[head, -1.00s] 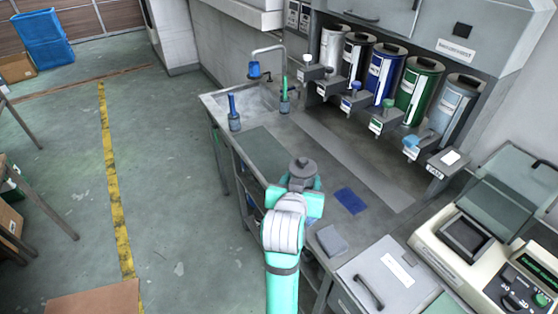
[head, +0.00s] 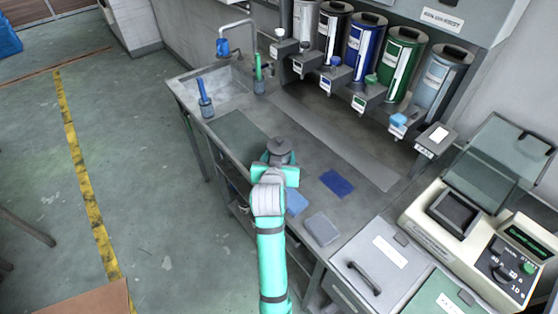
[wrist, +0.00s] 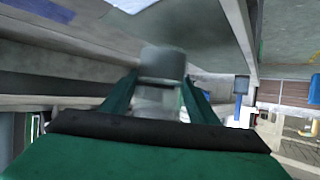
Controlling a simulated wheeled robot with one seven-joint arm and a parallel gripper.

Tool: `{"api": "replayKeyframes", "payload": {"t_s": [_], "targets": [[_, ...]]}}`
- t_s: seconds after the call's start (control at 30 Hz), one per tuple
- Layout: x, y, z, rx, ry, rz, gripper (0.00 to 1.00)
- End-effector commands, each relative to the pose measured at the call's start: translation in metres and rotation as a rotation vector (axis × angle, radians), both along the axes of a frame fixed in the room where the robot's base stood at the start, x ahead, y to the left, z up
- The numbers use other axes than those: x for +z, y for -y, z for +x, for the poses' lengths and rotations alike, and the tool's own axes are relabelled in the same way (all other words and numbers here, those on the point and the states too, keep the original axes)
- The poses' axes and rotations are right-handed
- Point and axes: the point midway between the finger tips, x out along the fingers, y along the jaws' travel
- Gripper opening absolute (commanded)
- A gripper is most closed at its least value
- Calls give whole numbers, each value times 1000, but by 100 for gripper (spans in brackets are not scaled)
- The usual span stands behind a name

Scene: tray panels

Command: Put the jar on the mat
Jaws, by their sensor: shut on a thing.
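A grey jar (head: 279,146) with a knobbed lid is at the end of my teal arm in the head view. My gripper (head: 279,160) is shut on it, and the arm hides its lower part. In the wrist view the grey jar (wrist: 162,65) is between the fingers of my gripper (wrist: 158,95). A flat dark grey-green mat (head: 238,132) lies on the counter beyond the jar to the left. A dark blue flat piece (head: 337,183) lies to the right of the jar. I cannot tell which of these the task means.
A light blue flat piece (head: 296,201) and a grey pad (head: 321,229) lie near the counter's front. Blue (head: 205,101) and green (head: 258,76) upright items stand by the sink (head: 218,87). Several canister dispensers (head: 352,60) line the back. A cream machine (head: 470,240) stands right.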

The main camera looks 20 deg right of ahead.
Motion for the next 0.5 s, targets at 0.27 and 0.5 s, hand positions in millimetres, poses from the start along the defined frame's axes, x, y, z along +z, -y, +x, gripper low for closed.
{"api": "replayKeyframes", "payload": {"t_s": [0.27,0.5], "targets": [[-32,3,0,-4,1,0,14],[-33,1,1,0,3,0,14]]}}
